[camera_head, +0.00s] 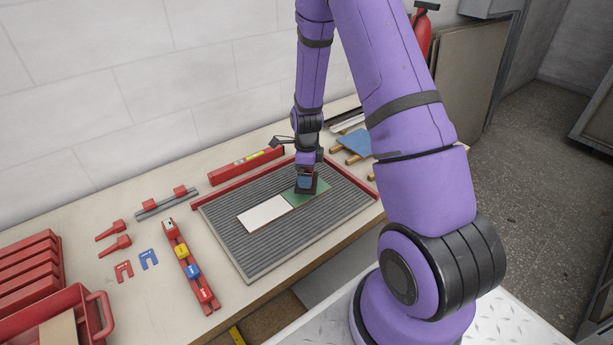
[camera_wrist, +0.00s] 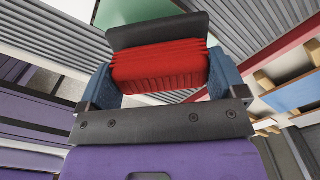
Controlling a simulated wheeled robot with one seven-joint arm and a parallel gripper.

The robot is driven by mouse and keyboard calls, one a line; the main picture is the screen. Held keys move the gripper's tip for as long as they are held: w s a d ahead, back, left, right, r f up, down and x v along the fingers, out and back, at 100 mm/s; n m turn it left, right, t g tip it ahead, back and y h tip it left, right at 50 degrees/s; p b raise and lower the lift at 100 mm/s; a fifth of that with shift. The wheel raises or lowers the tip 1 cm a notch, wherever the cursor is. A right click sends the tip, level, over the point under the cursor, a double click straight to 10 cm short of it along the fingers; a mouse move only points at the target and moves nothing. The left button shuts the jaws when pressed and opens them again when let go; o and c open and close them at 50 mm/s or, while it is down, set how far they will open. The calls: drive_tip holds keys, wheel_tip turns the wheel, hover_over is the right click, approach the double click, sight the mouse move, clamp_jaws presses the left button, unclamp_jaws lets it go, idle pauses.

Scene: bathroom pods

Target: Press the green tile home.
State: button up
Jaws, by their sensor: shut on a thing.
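The green tile (camera_head: 319,197) lies on the ribbed grey board (camera_head: 235,240), right of a white tile (camera_head: 265,213) with their edges close together. My gripper (camera_head: 306,180) is low over the green tile and hides part of it. In the wrist view my gripper (camera_wrist: 165,82) is shut on a red-handled block (camera_wrist: 160,67) with a dark face plate (camera_wrist: 158,30). The green tile (camera_wrist: 130,12) shows beyond the plate. I cannot tell whether the plate touches the tile.
A red rail (camera_head: 240,182) borders the board's back and right. A blue tile (camera_head: 356,143) on wooden strips lies behind right. Left are a red holder with coloured pieces (camera_head: 187,262), red wedges (camera_head: 112,246), U-shaped pieces (camera_head: 124,271) and a red tray (camera_head: 75,320).

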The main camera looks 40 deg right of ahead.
drive_tip(key=shift+r, duration=1.6)
